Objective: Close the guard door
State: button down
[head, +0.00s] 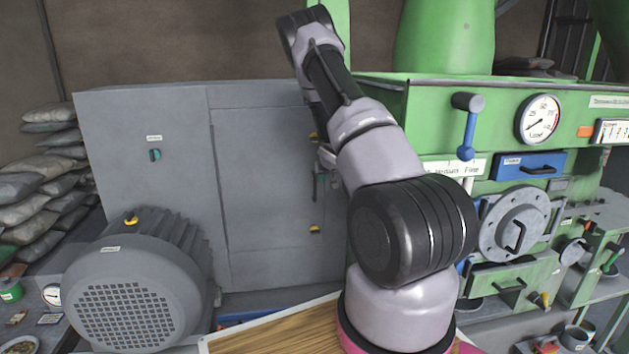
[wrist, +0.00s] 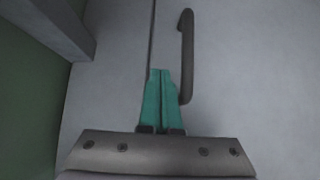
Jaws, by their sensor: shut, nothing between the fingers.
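The guard door (head: 262,185) is a grey panel in the front of the grey cabinet. It looks nearly flush with the cabinet front; I cannot tell whether a small gap is left. Its right part is hidden behind my arm. In the wrist view a dark bar handle (wrist: 187,55) stands on a grey panel, just right of a thin vertical seam. My gripper (wrist: 161,73) has green fingers pressed together and empty, in front of the seam and left of the handle's lower end. I cannot tell whether the fingertips touch the panel. In the head view my arm mostly hides the gripper.
A grey motor (head: 135,285) stands before the cabinet's left part. Right of my arm is a green machine with a gauge (head: 541,119), a blue-handled lever (head: 467,125) and a round flange (head: 514,224). Sacks (head: 45,180) are stacked at left. A wooden board (head: 265,328) lies below.

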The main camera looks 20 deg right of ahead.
jog(key=shift+w+d+r, duration=0.15)
jog(key=shift+w+r, duration=0.3)
jog(key=shift+r, duration=0.1)
jog(key=s+f+v, duration=0.1)
jog(key=v, duration=0.6)
jog(key=shift+a, duration=0.2)
jog(key=shift+s+r, duration=0.15)
jog(key=shift+s, duration=0.05)
